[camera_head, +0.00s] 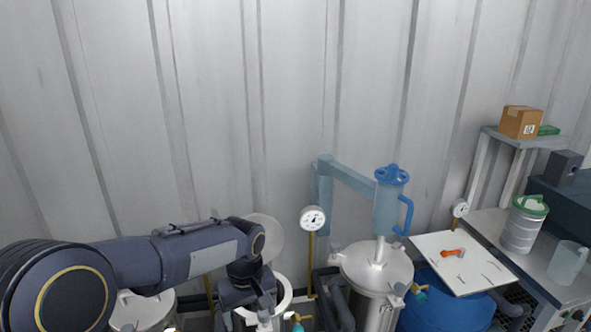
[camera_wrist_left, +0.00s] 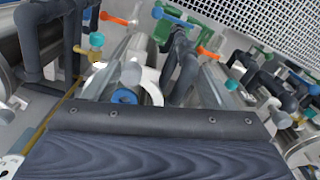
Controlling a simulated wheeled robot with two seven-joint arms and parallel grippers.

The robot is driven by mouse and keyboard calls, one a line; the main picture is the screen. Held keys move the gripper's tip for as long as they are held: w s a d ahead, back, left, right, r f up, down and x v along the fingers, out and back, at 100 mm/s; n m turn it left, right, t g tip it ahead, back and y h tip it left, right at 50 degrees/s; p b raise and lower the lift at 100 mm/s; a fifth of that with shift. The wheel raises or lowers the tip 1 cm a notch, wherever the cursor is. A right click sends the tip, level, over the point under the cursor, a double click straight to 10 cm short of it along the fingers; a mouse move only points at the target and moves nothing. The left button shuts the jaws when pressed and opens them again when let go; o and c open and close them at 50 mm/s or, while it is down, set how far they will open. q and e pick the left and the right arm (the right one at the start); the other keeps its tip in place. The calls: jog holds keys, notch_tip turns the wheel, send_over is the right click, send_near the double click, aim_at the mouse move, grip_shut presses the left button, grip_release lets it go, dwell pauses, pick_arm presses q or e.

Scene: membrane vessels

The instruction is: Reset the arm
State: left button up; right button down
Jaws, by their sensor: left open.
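My left arm reaches in from the left of the head view, and its gripper (camera_head: 262,312) points down, open, over an open vessel with a white rim (camera_head: 284,300) near the bottom edge. The gripper hides part of this vessel, and whether they touch is unclear. I see nothing held. In the left wrist view a dark part of my own fills the bottom, and the fingertips do not show clearly. A blue round part (camera_wrist_left: 124,97) inside a pale ring shows beyond it. My right gripper is in neither view.
A lidded steel vessel (camera_head: 372,270) stands right of the gripper, under a blue swing arm (camera_head: 345,172). A gauge (camera_head: 313,219) stands between. At right are a white board (camera_head: 440,262) and a bench with a lidded container (camera_head: 520,230).

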pick_arm(q)
jog(key=s+a+r+m+t+h+b, duration=0.1)
jog(key=s+a+t+h+b, duration=0.3)
jog(key=s+a, duration=0.6)
jog(key=s+f+m+b, duration=0.1)
jog(key=s+f+b, duration=0.1)
jog(key=s, duration=0.5)
jog(key=s+f+m+t+b, duration=0.1)
jog(key=s+f+b, duration=0.2)
jog(key=s, duration=0.4)
jog(key=shift+a+f+m+t+b, duration=0.3)
jog(key=shift+a+b, duration=0.05)
jog(key=shift+a, duration=0.1)
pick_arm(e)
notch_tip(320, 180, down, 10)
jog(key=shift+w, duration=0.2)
